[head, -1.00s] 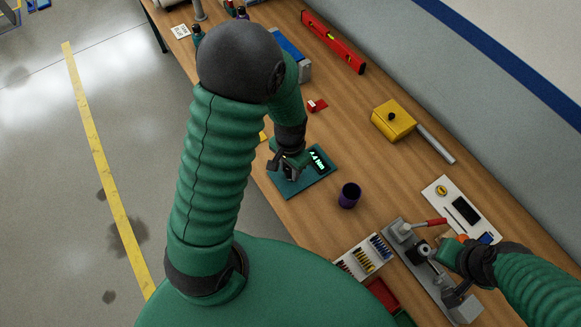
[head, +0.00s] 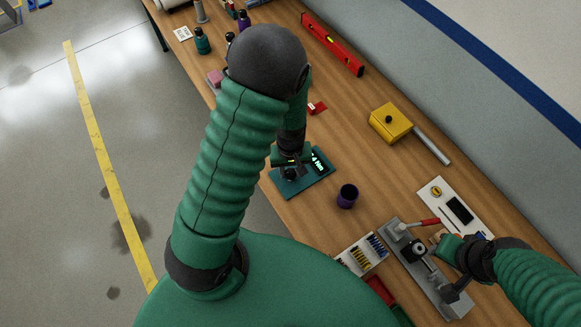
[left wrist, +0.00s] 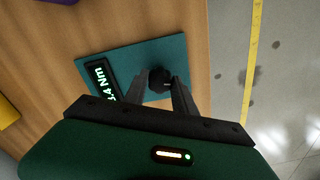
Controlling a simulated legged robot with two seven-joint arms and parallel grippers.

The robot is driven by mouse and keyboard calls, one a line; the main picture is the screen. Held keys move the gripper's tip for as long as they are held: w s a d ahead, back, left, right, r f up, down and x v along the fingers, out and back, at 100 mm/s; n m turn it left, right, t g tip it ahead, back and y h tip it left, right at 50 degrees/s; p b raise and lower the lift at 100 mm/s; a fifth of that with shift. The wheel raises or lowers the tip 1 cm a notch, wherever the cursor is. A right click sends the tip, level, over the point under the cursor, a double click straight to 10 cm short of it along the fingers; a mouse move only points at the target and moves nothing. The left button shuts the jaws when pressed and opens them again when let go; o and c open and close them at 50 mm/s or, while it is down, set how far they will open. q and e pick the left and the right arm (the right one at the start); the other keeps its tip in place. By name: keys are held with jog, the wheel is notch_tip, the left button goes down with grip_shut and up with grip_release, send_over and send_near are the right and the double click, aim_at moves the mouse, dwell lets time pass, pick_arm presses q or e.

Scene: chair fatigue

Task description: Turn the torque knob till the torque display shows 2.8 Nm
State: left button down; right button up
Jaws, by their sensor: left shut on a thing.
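The teal torque panel (head: 318,183) lies on the bench, with a dark display (head: 319,161) showing green glowing text. In the left wrist view the display (left wrist: 101,82) reads ".4 Nm" at its end; its first digit is partly hidden and hard to read. The black torque knob (left wrist: 160,73) stands on the panel between my left fingers. My left gripper (left wrist: 162,82) is shut on the knob; it also shows over the panel in the head view (head: 289,174). My right gripper (head: 446,247) is beside a grey fixture, its fingers too unclear to judge.
A purple cup (head: 347,196) stands right of the panel. The grey fixture (head: 424,268) with a red-handled lever and a rack of small coloured parts (head: 362,254) are at lower right. A yellow box (head: 390,122) and a red level (head: 332,44) lie farther back.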

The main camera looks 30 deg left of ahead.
aim_at(291, 171)
pick_arm(q)
jog(key=n, duration=0.1)
jog(key=n+p, duration=0.1)
jog(key=n, duration=0.2)
jog(key=shift+w+a+r+n+p, duration=0.1)
jog(key=shift+w+r+n+p, duration=0.05)
jog(key=shift+w+n+p, duration=0.15)
dwell(0.5)
jog(key=c, duration=1.4)
grip_release()
jog(key=o, duration=0.4)
jog(key=shift+s, duration=0.15)
notch_tip(291, 171, up, 17)
jog(key=shift+f+p, duration=0.2)
jog(key=shift+p, duration=0.55)
